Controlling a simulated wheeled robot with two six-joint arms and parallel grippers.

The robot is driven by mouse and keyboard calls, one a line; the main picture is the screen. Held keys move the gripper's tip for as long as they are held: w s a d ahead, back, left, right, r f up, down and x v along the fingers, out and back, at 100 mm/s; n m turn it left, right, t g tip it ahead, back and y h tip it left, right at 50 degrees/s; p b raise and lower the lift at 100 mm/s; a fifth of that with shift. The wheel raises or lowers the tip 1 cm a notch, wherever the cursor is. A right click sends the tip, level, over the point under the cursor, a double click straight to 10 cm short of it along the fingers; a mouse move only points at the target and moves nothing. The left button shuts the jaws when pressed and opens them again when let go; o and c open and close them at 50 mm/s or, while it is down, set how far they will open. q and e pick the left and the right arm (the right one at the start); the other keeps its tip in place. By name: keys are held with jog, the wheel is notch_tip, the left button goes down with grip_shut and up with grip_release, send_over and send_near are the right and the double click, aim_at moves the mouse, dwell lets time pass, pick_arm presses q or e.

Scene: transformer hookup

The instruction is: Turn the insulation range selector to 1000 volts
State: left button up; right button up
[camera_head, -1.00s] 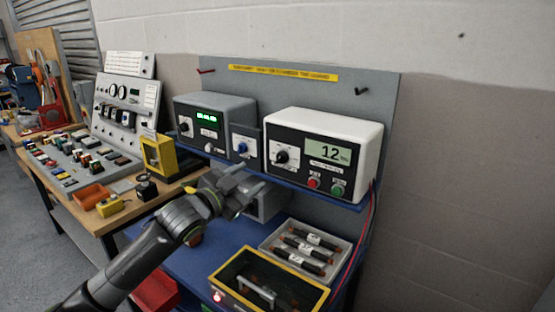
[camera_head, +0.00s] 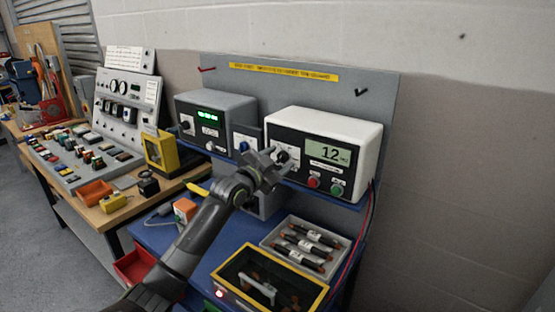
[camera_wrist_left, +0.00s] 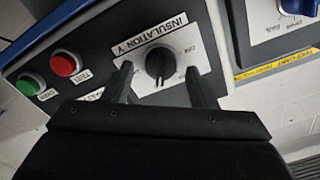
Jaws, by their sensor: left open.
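The insulation tester is a white box (camera_head: 345,129) with a dark front panel on the blue shelf, its display reading 12. Its range selector (camera_wrist_left: 160,64) is a round black knob with a pale pointer line, on a white plate labelled INSULATION V in the left wrist view. In the head view the selector (camera_head: 283,155) is partly behind my gripper. My left gripper (camera_head: 276,160) is open in front of the panel. In the left wrist view its two fingers (camera_wrist_left: 158,82) stand on either side of the knob, with gaps visible; contact is not clear. My right gripper is not in view.
A red button (camera_head: 313,182) and a green button (camera_head: 336,189) sit right of the selector. A grey meter (camera_head: 222,106) with a green display stands to the left. Below are a tray of fuses (camera_head: 268,241) and a yellow-rimmed box (camera_head: 226,265).

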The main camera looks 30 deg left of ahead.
pick_arm(q)
jog(key=c, duration=0.9)
jog(key=shift+c, duration=0.2)
jog(key=m+b, duration=0.2)
jog(key=shift+f+b, duration=0.25)
jog(key=shift+b, duration=0.1)
jog(key=m+b, duration=0.5)
jog(key=m, duration=0.2)
jog(key=shift+d, duration=0.1)
jog(key=shift+m+b, duration=0.65)
jog(key=shift+m, duration=0.75)
